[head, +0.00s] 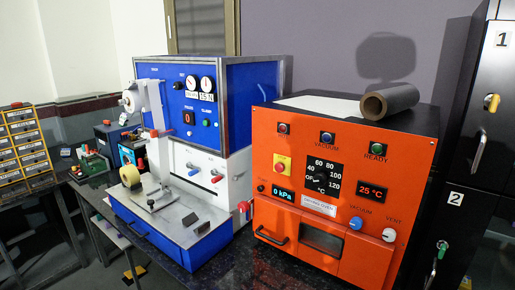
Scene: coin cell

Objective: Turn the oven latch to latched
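The orange oven (345,165) stands on the dark bench right of centre in the head view. Its lower front has a small dark window (322,238) and a black handle (272,236) at the left; the door looks closed. A red part (244,208) shows at the oven's left edge; I cannot tell whether it is the latch or belongs to the machine beside it. The latch position cannot be made out. The display (283,194) reads 0 kPa and another (372,191) reads 25 °C. Neither of my grippers is in view.
A blue and white machine (160,80) stands close to the oven's left. Black numbered lockers (481,150) stand at the right. A yellow drawer cabinet (17,147) is at far left.

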